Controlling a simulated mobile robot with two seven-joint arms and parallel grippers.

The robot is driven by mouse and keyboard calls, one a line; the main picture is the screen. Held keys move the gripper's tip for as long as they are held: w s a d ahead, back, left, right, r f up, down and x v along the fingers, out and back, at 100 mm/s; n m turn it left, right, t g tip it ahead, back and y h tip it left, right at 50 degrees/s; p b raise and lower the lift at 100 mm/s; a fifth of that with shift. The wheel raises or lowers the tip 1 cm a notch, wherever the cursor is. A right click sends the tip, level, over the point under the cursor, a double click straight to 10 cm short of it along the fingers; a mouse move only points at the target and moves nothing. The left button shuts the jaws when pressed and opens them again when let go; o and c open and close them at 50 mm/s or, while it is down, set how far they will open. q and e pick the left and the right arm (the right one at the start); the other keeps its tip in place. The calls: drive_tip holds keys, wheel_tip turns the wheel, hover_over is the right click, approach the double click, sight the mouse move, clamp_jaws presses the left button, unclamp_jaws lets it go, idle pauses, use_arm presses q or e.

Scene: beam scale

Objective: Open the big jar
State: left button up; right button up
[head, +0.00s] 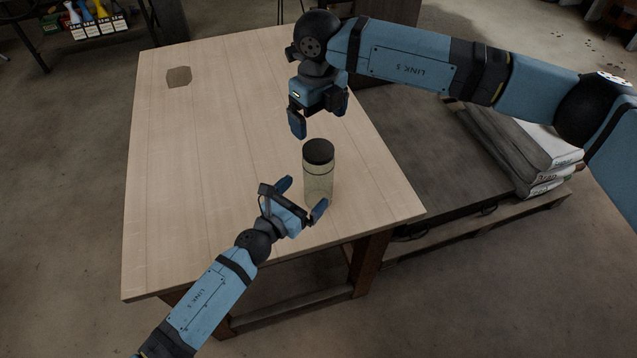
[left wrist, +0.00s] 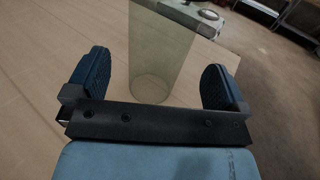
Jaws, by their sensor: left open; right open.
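The big jar (head: 318,178) is a tall, see-through, yellowish cylinder standing upright on the wooden table near its right edge. Its dark lid (head: 318,151) is on top. My left gripper (head: 303,196) is open, low beside the jar, its fingers pointing toward it. In the left wrist view, the jar body (left wrist: 160,55) stands ahead between the two spread fingers of the left gripper (left wrist: 158,82), with visible gaps on both sides; its lid is out of that view. My right gripper (head: 318,118) is open and empty above the table, just above and behind the lid, apart from it.
The wooden table (head: 220,140) is mostly clear. A small brownish flat-looking object (head: 179,77) is at its far left. Right of the table is a low dark platform (head: 415,165) with stacked white bags (head: 545,165). A rack of coloured bottles (head: 98,22) is at the back left.

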sight(309, 188)
use_arm(q)
drive_tip(key=shift+x, duration=2.8)
drive_tip(key=shift+c, duration=0.5)
drive_tip(key=c, duration=1.6)
drive_tip(key=shift+c, duration=0.2)
use_arm(e)
drive_tip(key=m, duration=0.8)
drive_tip(key=shift+m, duration=0.3)
drive_tip(key=m, duration=0.9)
drive_tip(key=shift+f, duration=4)
